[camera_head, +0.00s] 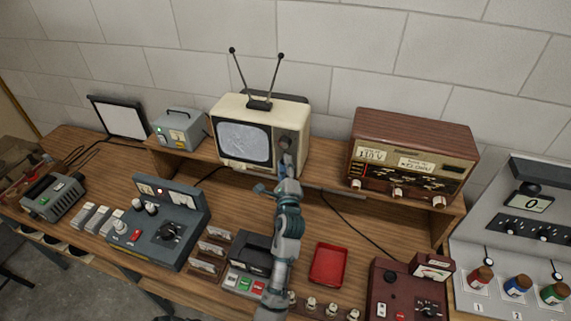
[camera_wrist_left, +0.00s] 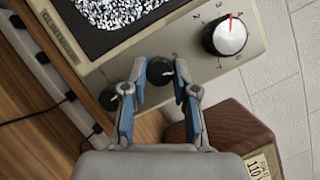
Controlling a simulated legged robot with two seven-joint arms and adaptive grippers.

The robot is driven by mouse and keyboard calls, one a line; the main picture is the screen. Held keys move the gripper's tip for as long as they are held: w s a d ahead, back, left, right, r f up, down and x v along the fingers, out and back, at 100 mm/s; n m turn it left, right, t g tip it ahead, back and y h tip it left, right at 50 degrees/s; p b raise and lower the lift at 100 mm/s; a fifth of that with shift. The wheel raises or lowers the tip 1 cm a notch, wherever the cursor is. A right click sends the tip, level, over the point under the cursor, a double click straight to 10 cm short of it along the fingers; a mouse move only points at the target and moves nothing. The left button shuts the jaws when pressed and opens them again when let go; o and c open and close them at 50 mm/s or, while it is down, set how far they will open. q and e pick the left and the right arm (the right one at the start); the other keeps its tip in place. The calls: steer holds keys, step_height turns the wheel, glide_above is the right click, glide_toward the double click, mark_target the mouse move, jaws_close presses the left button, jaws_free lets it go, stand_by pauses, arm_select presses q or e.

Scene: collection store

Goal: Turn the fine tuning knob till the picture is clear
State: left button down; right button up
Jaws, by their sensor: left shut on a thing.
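A cream television (camera_head: 230,108) stands on the wooden shelf, with two antennae on top. Its screen (camera_head: 244,141) is grey with a faint, unclear pattern; in the left wrist view the screen (camera_wrist_left: 115,12) shows black-and-white speckle. My left gripper (camera_head: 287,160) is at the lower right of the television's front panel. In the left wrist view my left gripper (camera_wrist_left: 158,82) has its blue fingers on either side of a small dark knob (camera_wrist_left: 160,68), shut on it. A larger channel dial (camera_wrist_left: 230,36) with a red pointer and numbers is above right. My right gripper is not in view.
A wooden radio (camera_head: 412,150) stands to the right on the shelf. A grey control box (camera_head: 165,225), a red tray (camera_head: 328,264) and a dark red meter box (camera_head: 400,290) are on the bench below. Another dark knob (camera_wrist_left: 108,98) is left of my fingers.

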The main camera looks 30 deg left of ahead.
arm_select(q)
steer(key=shift+f, duration=0.15)
steer(key=c, duration=0.9)
jaws_free()
steer(key=v, duration=1.2)
